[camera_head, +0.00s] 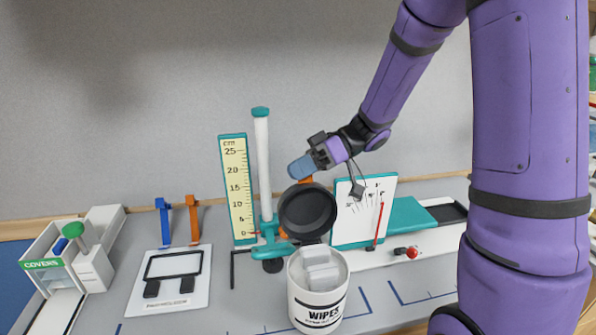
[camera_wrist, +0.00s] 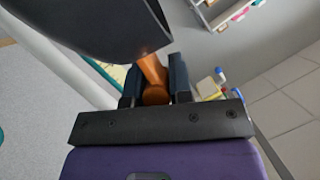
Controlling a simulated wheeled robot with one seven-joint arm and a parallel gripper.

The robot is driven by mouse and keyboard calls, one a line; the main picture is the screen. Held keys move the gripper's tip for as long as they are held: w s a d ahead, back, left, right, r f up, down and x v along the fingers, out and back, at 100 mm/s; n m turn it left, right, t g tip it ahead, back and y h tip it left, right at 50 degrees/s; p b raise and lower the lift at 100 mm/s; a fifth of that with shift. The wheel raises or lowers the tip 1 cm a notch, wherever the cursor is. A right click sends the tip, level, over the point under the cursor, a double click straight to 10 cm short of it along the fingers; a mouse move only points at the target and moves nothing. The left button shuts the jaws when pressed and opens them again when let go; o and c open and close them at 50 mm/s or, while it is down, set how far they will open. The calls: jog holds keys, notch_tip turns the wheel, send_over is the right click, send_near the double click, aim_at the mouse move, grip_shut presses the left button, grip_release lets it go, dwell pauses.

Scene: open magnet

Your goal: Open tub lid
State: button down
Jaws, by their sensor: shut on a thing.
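The lid also fills the upper left of the wrist view (camera_wrist: 90,25). My gripper (camera_head: 301,167) is above the lid's upper edge. In the wrist view its fingers (camera_wrist: 154,88) are shut on an orange tab (camera_wrist: 152,72) by the lid.
A yellow ruler board (camera_head: 238,188) and a white column (camera_head: 262,165) on a teal base stand left of and behind the lid. A white chart board (camera_head: 363,210) stands to the right. A COVERS dispenser (camera_head: 50,265) is at far left.

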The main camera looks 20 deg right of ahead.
jog(key=shift+s+a+r, duration=0.1)
jog(key=shift+s+r, duration=0.05)
jog(key=shift+s, duration=0.25)
jog(key=shift+w, duration=0.15)
jog(key=c, duration=1)
grip_release()
jog(key=v, duration=1)
jog(key=shift+d, duration=0.4)
jog(key=shift+r, duration=0.1)
